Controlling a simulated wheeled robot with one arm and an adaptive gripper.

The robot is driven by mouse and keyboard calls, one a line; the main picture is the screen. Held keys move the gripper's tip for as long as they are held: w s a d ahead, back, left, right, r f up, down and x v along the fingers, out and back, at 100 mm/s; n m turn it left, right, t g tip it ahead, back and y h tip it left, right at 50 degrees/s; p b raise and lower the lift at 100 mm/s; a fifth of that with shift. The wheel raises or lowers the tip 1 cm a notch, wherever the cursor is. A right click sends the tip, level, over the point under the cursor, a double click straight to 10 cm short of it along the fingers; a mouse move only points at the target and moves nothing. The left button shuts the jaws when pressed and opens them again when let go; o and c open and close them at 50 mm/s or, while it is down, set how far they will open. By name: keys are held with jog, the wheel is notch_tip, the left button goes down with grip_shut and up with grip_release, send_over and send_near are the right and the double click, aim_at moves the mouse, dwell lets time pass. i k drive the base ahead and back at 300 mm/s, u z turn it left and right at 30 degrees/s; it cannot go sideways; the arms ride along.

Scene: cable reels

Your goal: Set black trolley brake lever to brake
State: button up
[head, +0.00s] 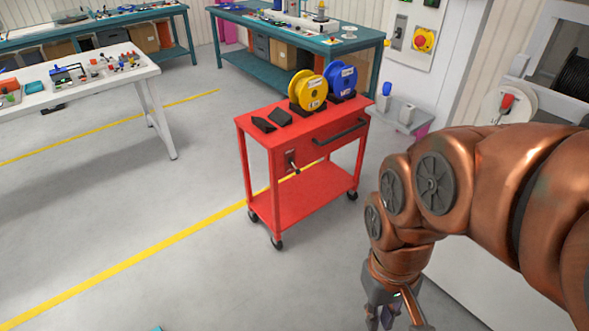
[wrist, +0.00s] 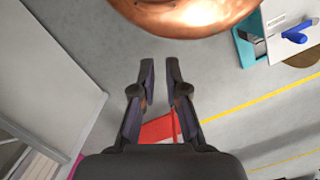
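The trolley (head: 305,150) in the head view is red, not black. Its brake lever (head: 293,165) is small and dark with a pale tip, on the front-left side below the top, beside a small dark plate. I cannot tell its setting for sure. My gripper (head: 392,310) hangs low at the bottom right of the head view, apart from the trolley and nearer to me. In the wrist view my gripper (wrist: 160,66) has its two dark fingers apart with nothing held. A red surface (wrist: 160,130) shows beyond the fingers; the lever cannot be made out there.
A yellow reel (head: 307,90) and a blue reel (head: 341,79) stand on the trolley, which has a black handle (head: 341,131). A white table (head: 150,75) is at left, a teal bench (head: 270,70) behind. Grey floor (head: 150,215) is open in front and left.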

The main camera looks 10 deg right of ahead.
aim_at(297, 171)
jog(key=u, duration=0.4)
jog(key=i, duration=1)
jog(key=z, duration=0.65)
